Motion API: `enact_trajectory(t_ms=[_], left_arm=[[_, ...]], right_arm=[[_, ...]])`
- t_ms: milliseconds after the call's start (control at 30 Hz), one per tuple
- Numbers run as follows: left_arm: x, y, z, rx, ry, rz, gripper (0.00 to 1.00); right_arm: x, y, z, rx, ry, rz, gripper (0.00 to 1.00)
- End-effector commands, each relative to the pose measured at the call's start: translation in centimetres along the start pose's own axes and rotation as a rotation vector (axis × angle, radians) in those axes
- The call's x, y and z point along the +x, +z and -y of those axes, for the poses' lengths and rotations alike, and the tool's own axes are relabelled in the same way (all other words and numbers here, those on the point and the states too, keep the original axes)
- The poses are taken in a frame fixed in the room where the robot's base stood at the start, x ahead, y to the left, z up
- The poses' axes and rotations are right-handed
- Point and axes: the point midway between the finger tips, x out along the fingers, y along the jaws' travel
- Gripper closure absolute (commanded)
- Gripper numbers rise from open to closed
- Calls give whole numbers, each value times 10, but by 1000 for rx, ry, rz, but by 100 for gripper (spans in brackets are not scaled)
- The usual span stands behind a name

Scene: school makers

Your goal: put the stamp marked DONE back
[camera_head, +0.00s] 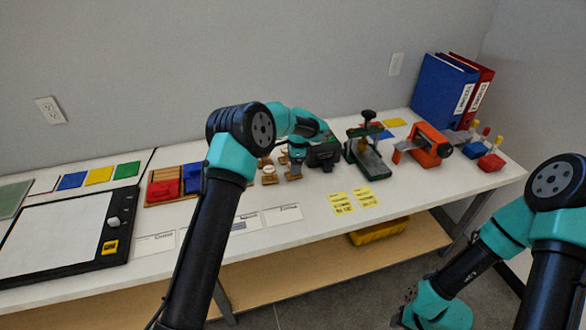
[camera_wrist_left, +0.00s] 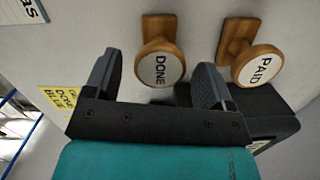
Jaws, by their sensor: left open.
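The DONE stamp (camera_wrist_left: 160,68) has a round wooden handle with a white top. In the left wrist view it stands on the white table between the fingers of my left gripper (camera_wrist_left: 158,82). The gripper is open and holds nothing; I cannot tell whether a finger touches the handle. The PAID stamp (camera_wrist_left: 257,68), alike in shape, stands just right of the right finger. In the head view my left gripper (camera_head: 297,160) is low over the table among the small wooden stamps, whose labels are too small to read there. My right gripper is out of view.
A green-and-black press (camera_head: 367,155) and an orange device (camera_head: 425,145) stand right of the stamps. Yellow notes (camera_head: 353,201) lie in front. Red and blue blocks on a wooden tray (camera_head: 160,204) sit left. Binders (camera_head: 442,90) stand at the back right.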

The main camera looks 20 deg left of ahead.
Motion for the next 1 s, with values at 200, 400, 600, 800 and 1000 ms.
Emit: enact_trajectory(t_ms=[200,400,600,800,1000], left_arm=[[-44,0,1,-2,-3,-2,23],[-74,0,0,-1,-1,-1,23],[-86,0,0,-1,0,-1,23],[-86,0,0,-1,0,-1,23],[-86,0,0,-1,0,-1,23]], right_arm=[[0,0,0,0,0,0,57],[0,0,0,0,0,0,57],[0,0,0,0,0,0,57],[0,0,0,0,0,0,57],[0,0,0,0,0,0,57]])
